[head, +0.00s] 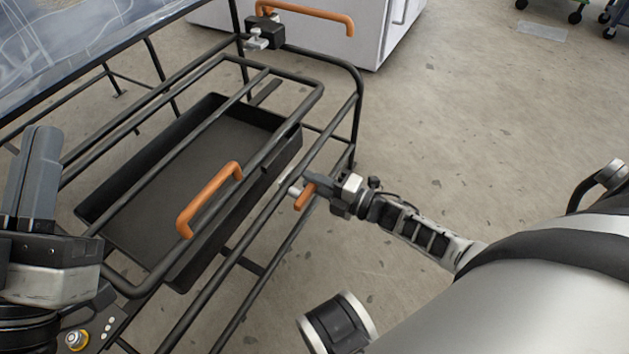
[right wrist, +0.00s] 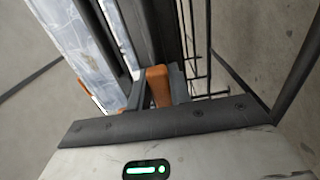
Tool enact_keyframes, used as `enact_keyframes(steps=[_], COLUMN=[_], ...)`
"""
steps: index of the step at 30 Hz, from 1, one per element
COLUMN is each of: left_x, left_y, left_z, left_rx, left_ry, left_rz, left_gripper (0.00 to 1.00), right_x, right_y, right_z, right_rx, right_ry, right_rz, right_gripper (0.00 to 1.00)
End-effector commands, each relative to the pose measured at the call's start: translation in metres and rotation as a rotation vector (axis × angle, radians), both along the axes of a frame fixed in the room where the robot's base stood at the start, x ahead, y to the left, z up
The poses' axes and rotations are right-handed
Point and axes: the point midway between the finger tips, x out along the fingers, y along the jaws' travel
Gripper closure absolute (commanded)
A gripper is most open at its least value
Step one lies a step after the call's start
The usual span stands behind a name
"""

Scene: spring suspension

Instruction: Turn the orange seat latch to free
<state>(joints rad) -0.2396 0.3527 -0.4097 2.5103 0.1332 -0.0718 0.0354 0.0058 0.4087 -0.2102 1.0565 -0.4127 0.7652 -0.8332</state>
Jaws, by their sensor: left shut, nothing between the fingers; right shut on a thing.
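The orange seat latch (head: 305,197) is a short orange lever beside the black tube rail of the frame in the head view. My right gripper (head: 310,186) is shut on it. The latch also shows between the fingers in the right wrist view (right wrist: 158,88), upright in that picture. The fingers hide part of the latch, and its pivot cannot be made out. My left gripper (head: 40,165) is shut and empty at the left edge, apart from the latch.
A black tray (head: 160,190) with an orange handle (head: 205,198) sits within the black tube frame (head: 358,95). Another orange handle (head: 315,15) is at the top, near a white cabinet (head: 390,35). A blue-grey patterned panel (head: 60,40) is at upper left.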

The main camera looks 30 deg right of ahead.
Motion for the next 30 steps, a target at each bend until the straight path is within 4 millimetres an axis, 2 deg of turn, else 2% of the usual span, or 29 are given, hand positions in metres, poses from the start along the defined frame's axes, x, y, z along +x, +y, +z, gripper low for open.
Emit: enact_keyframes(steps=[5,6,8,16,20,23,30], left_x=[0.0,0.0,0.0,0.0,0.0,0.003,0.004], left_y=[0.0,0.0,0.0,0.0,0.0,0.0,-0.001], left_z=[0.0,0.0,0.0,-0.001,0.0,-0.009,-0.036], left_rx=[-0.001,-0.001,-0.003,-0.006,-0.012,-0.031,-0.081], left_ry=[0.001,0.001,0.002,0.009,0.026,0.11,0.34], left_rz=[-0.001,-0.001,-0.001,0.0,-0.006,-0.007,-0.027], left_gripper=[1.0,1.0,1.0,1.0,1.0,1.0,1.0], right_x=[-0.001,-0.001,-0.001,-0.001,-0.008,-0.021,-0.071], right_y=[-0.001,-0.001,-0.001,0.0,-0.005,-0.013,-0.042], right_z=[-0.001,-0.001,-0.001,0.0,0.0,0.001,0.001], right_rx=[0.004,0.003,0.003,0.001,0.001,0.001,0.0], right_ry=[0.005,0.004,0.004,0.002,0.005,0.006,0.008], right_rz=[-0.001,-0.001,-0.001,-0.001,-0.002,-0.002,-0.003], right_gripper=[1.0,0.72,0.58,0.58,0.58,0.58,0.58])
